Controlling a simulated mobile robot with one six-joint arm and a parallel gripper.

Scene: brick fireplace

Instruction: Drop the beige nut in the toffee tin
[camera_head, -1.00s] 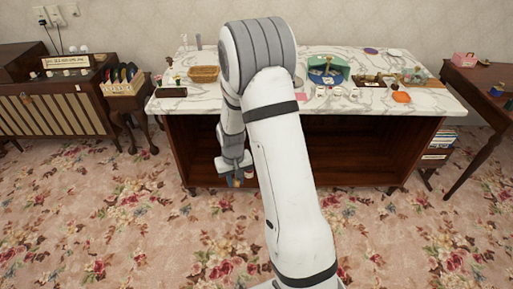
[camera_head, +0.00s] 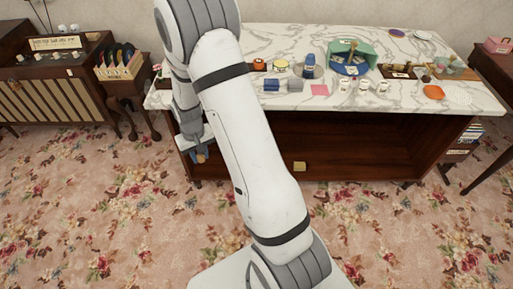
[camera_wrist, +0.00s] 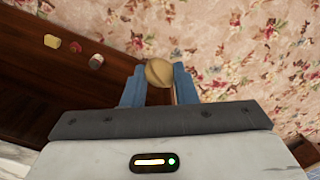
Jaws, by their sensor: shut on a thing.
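The beige nut (camera_wrist: 159,73) is round, with a seam across it. It sits between the blue fingertips of my gripper (camera_wrist: 160,85) in the wrist view, and the fingers are shut on it. In the head view my gripper (camera_head: 200,156) hangs low at the left front of the cabinet, below the marble top. I cannot tell which thing is the toffee tin. A small yellow block-like thing (camera_head: 299,166) lies on the cabinet's lower shelf, and a round yellow-topped container (camera_head: 281,67) stands on the marble top.
The wrist view shows a yellow piece (camera_wrist: 52,41), a red piece (camera_wrist: 75,47) and a pale piece (camera_wrist: 96,61) on dark wood. Flowered carpet (camera_head: 110,220) lies clear in front.

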